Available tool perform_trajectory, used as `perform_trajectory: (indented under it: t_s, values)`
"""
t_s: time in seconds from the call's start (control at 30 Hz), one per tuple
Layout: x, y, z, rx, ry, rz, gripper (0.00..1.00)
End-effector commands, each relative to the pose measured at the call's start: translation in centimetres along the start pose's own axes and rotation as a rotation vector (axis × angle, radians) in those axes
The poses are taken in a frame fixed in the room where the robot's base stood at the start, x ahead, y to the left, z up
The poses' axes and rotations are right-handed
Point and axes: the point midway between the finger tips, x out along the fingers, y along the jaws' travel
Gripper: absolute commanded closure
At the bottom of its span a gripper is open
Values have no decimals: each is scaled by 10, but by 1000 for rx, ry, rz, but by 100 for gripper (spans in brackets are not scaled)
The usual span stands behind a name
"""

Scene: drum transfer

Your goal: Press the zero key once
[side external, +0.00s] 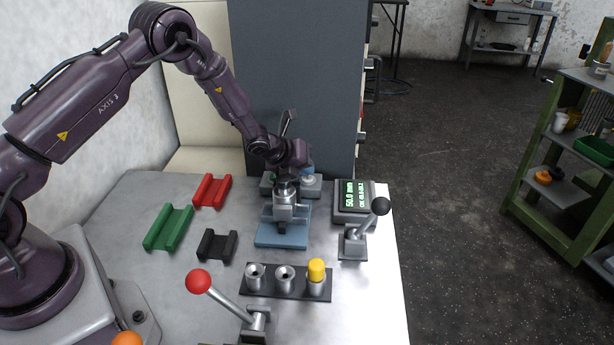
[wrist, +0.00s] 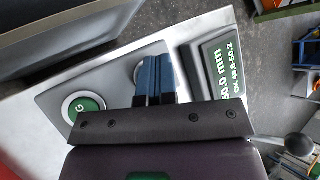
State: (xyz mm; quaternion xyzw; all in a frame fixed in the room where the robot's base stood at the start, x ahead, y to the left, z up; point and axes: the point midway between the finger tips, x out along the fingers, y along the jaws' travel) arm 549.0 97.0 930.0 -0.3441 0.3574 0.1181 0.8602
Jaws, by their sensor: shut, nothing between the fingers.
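In the wrist view a grey panel (wrist: 62,95) carries a green round key (wrist: 84,106) with a white mark like a G, and a second, pale round key (wrist: 138,73) largely hidden behind my fingers. I cannot read any label on the pale key. My gripper (wrist: 153,60) is shut and empty, its blue fingertips over the pale key; I cannot tell whether they touch it. In the side view my gripper (side external: 307,169) is at the back of the bench, just above the right part of the panel (side external: 313,189). The display (side external: 354,198) reads 50.0 mm.
A blue-based fixture (side external: 282,237) stands in front of the panel. A black-knobbed lever (side external: 380,206) is at right, a red-knobbed lever (side external: 198,281) in front. A rack (side external: 262,289) holds metal cups and a yellow piece (side external: 317,270). Red (side external: 212,190), green (side external: 168,228) and black (side external: 216,245) cradles lie left.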

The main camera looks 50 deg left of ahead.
Motion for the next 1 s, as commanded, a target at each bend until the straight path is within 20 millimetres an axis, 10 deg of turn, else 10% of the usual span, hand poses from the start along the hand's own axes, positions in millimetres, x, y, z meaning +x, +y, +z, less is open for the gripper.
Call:
perform_trajectory:
  t_s: [1.0]
  values:
    - [-43, -31, 31, 0, 0, 0, 100]
